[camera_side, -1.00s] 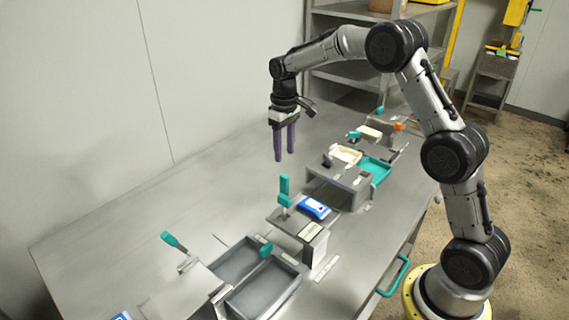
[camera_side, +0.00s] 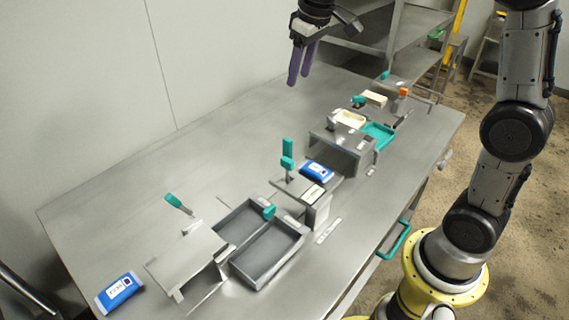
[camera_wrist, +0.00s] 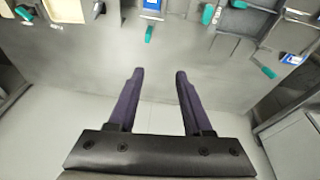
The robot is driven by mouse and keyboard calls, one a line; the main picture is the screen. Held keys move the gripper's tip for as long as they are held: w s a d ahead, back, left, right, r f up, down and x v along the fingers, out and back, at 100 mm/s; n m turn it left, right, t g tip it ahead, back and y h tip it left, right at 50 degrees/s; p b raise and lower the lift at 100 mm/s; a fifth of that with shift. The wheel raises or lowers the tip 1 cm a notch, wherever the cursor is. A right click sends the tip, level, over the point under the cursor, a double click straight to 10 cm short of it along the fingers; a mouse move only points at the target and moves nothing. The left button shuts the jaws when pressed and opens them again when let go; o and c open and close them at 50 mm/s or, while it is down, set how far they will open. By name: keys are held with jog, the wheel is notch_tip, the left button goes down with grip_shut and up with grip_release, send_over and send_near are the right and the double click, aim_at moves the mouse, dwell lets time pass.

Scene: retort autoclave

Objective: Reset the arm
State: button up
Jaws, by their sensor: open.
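My gripper (camera_side: 299,66) has two purple fingers and hangs in the air above the back of the steel table (camera_side: 140,185). In the wrist view my gripper (camera_wrist: 157,75) shows its fingers apart with nothing between them. Its fingertips touch nothing. The upper part of my arm is out of the side view.
A blue-and-white pack (camera_side: 317,171) lies on the middle fixture, another blue pack (camera_side: 120,292) at the table's front left. Two grey trays (camera_side: 268,254), a metal box (camera_side: 185,262), teal handles (camera_side: 287,160) and a teal tray (camera_side: 378,136) line the table. The back left is clear.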

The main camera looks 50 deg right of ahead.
jog(key=s+a+r+t, duration=0.1)
jog(key=s+r, duration=0.1)
jog(key=s, duration=0.3)
jog(key=s+a+r+t, duration=0.1)
jog(key=s+a+r, duration=0.1)
jog(key=s, duration=0.3)
jog(key=s+f, duration=0.4)
jog(key=s, duration=0.4)
jog(key=s+a+f, duration=0.1)
jog(key=s+f, duration=0.3)
jog(key=s, duration=0.4)
jog(key=shift+a+f+m+t, duration=0.25)
jog(key=shift+m+t, duration=0.15)
